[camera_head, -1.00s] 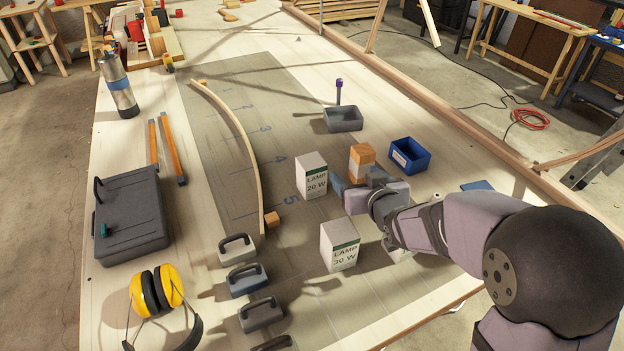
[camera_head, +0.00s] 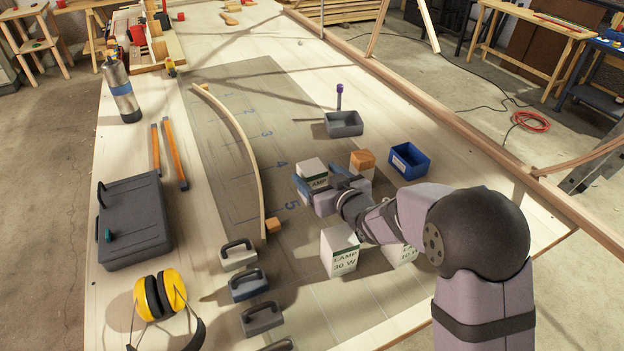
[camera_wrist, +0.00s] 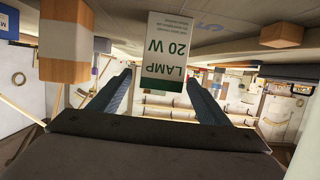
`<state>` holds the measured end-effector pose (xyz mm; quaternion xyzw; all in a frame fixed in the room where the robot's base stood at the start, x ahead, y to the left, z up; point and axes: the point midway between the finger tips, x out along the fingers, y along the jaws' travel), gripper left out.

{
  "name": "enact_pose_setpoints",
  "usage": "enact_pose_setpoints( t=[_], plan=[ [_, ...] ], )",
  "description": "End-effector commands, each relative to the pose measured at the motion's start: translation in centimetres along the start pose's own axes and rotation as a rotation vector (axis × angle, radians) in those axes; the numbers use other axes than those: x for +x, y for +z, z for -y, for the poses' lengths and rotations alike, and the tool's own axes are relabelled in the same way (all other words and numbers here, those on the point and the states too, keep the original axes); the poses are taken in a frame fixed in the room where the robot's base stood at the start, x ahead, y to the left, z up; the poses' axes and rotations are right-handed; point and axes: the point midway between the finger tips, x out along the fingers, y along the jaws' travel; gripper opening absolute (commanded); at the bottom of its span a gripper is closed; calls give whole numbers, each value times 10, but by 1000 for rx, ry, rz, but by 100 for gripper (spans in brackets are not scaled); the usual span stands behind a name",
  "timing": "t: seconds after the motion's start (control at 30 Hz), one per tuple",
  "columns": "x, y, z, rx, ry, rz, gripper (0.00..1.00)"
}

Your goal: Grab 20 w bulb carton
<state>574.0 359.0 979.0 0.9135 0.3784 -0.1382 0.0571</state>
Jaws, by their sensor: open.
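The white-and-green 20 W bulb carton (camera_head: 312,166) stands upright on the bench, its lower part hidden by my gripper in the head view. My gripper (camera_head: 316,181) is open at the carton, with one blue finger by its left side and the other by its right. In the wrist view the carton (camera_wrist: 166,48) appears upside down, label towards me, between the two open fingers (camera_wrist: 160,72). I cannot tell whether either finger touches it. A similar 30 W carton (camera_head: 340,252) stands nearer the front.
A blue bin (camera_head: 409,161) and a grey tray (camera_head: 344,124) are beyond. Another white carton (camera_head: 402,254) is partly behind my arm. A bent lath (camera_head: 250,155) curves at left.

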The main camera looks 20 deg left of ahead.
Motion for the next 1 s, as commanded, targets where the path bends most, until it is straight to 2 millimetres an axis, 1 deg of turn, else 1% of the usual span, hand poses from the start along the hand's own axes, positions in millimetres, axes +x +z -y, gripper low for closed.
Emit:
enact_pose_setpoints(
  t=[0.1,0.2,0.47,0.57,0.9,1.0],
  plan=[
    [11,-1,0,-1,-1,0,71],
    [16,0,0,-1,-1,0,71],
    [19,0,0,-1,0,1,71],
    [24,-2,1,-1,-1,1,71],
    [59,-4,2,0,0,0,71],
    [66,-3,2,0,0,1,71]
  ],
)
